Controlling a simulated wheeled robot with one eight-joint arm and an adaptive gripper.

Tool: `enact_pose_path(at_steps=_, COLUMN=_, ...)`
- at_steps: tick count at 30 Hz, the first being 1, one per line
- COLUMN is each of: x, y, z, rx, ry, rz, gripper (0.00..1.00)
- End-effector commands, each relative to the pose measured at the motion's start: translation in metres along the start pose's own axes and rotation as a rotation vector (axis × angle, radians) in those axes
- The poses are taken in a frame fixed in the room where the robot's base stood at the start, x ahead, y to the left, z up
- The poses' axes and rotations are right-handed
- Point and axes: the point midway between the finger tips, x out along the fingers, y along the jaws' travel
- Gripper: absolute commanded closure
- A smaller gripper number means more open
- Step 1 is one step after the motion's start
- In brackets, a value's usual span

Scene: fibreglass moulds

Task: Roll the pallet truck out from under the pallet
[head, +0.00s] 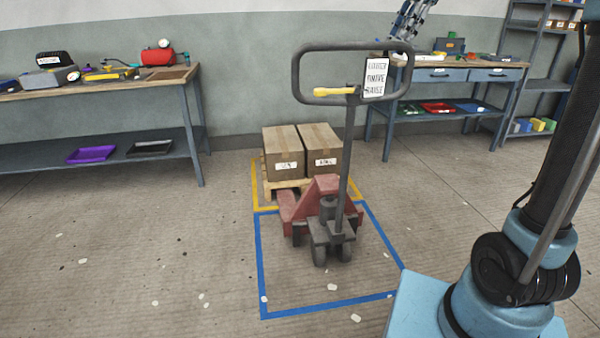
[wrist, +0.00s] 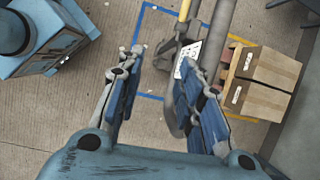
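The pallet truck has a red body (head: 318,202), dark wheels and a tall grey tiller ending in a loop handle (head: 298,62). A yellow lever (head: 336,91) and a white printed card (head: 376,78) are on the handle. The wooden pallet (head: 268,188) carries two cardboard boxes (head: 283,150); the truck's body stands at its near end and its forks are hidden. My gripper (head: 412,14) is at the top of the head view, by the handle's right side. In the wrist view my gripper (wrist: 161,56) is open, with the handle loop (wrist: 170,110) beyond its fingers, partly hidden; contact is unclear.
A yellow floor outline (head: 256,175) surrounds the pallet. A blue outline (head: 262,270) in front holds the truck's wheels and otherwise bare floor. A left workbench (head: 195,120), a back workbench (head: 372,125) and a shelf rack (head: 500,35) stand along the wall.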

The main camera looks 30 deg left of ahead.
Motion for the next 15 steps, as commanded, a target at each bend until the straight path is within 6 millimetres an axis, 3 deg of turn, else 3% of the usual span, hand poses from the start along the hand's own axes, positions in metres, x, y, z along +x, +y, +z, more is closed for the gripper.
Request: enact_pose_path(at_steps=15, x=-0.036, y=0.01, z=0.017, rx=0.0, ry=0.0, rz=0.0, gripper=0.66)
